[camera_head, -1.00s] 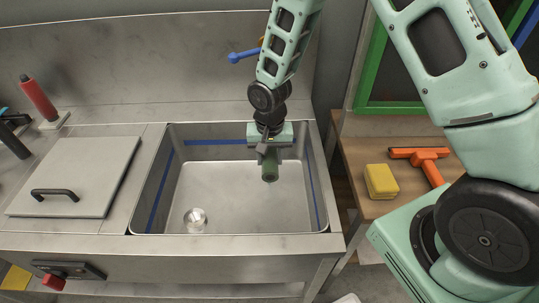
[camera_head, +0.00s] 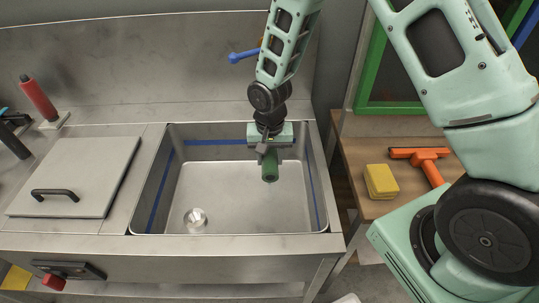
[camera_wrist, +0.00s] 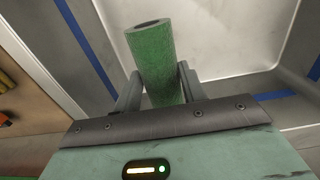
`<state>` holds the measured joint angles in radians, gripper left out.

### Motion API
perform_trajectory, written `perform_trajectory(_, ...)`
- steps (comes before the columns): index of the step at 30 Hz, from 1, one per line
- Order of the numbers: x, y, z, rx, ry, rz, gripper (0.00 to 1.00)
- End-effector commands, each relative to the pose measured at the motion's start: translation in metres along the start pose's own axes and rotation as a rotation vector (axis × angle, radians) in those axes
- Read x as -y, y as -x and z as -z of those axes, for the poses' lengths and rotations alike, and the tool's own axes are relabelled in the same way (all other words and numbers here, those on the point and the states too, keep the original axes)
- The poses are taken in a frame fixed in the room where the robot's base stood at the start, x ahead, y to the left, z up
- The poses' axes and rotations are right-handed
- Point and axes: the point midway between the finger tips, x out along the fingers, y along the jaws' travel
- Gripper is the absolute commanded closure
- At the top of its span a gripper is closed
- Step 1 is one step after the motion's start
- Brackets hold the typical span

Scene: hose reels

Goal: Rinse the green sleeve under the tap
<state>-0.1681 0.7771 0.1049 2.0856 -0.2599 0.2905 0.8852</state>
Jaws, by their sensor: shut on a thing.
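The green sleeve (camera_head: 270,168) is a short hollow tube held over the sink (camera_head: 190,205), toward its back right. It also shows in the wrist view (camera_wrist: 157,65), standing out between the two fingers with its open end away from the palm. My gripper (camera_head: 268,158) is shut on the sleeve; its fingers also show in the wrist view (camera_wrist: 157,85). A blue lever handle (camera_head: 242,56) shows behind my arm at the back wall. The tap spout is hidden behind my arm, and I see no running water.
A round metal drain piece (camera_head: 195,220) sits in the sink's front left. A grey lid (camera_head: 80,180) covers the counter on the left, near a red-handled tool (camera_head: 38,97). A yellow sponge (camera_head: 380,181) and an orange tool (camera_head: 425,160) lie on the wooden side table.

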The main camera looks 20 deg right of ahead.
Motion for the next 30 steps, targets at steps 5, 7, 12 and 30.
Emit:
perform_trajectory(5,0.0,0.0,0.0,0.0,0.0,0.0,0.82)
perform_trajectory(7,0.0,0.0,0.0,0.0,0.0,0.001,0.82)
perform_trajectory(12,0.001,0.004,-0.011,-0.001,0.003,0.001,0.82)
perform_trajectory(30,0.0,0.02,-0.066,0.001,0.003,0.0,0.82)
